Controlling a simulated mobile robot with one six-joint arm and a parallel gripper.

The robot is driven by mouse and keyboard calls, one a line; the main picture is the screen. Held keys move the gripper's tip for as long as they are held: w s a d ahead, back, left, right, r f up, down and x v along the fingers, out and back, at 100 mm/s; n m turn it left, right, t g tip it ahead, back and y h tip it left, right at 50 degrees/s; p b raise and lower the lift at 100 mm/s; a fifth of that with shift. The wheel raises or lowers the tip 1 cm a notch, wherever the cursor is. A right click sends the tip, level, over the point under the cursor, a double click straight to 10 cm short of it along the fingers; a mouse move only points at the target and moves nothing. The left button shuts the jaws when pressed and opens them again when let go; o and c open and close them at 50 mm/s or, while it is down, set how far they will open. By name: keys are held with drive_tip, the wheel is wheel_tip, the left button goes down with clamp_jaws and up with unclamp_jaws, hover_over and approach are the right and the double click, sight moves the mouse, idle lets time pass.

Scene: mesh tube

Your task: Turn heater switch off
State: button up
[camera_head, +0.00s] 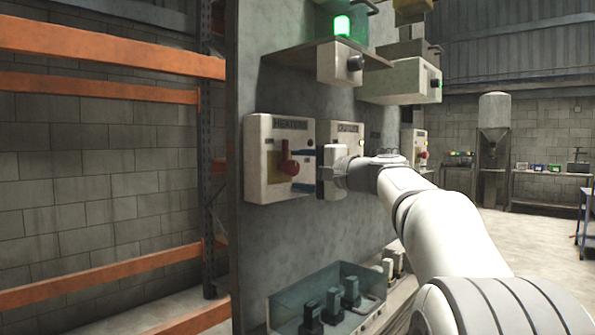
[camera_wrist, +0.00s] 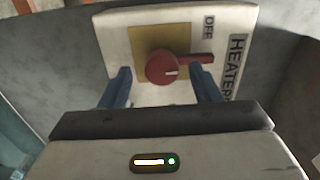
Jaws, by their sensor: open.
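The heater switch is a white box (camera_head: 253,160) labelled HEATER, on the grey panel. In the wrist view the box (camera_wrist: 113,38) carries a yellow plate (camera_wrist: 142,42) and a round red knob (camera_wrist: 160,68). The knob's red handle points right there, beneath the OFF label (camera_wrist: 209,26); in the head view it points up. My gripper (camera_head: 303,170) faces the switch from the right, open. In the wrist view its two blue fingers (camera_wrist: 160,76) stand apart on either side of the knob, holding nothing. Contact cannot be told. The right finger hides part of the box.
A second white switch box (camera_head: 350,132) is just right of the heater box, partly behind my wrist. A shelf (camera_head: 290,55) with a lit green lamp (camera_head: 342,25) is above. A clear bin (camera_head: 285,305) with dark objects is below. Orange racking (camera_head: 110,93) stands left.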

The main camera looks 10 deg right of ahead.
drive_tip(key=v, duration=0.6)
drive_tip(key=shift+s, duration=0.25)
drive_tip(key=shift+d, duration=0.15)
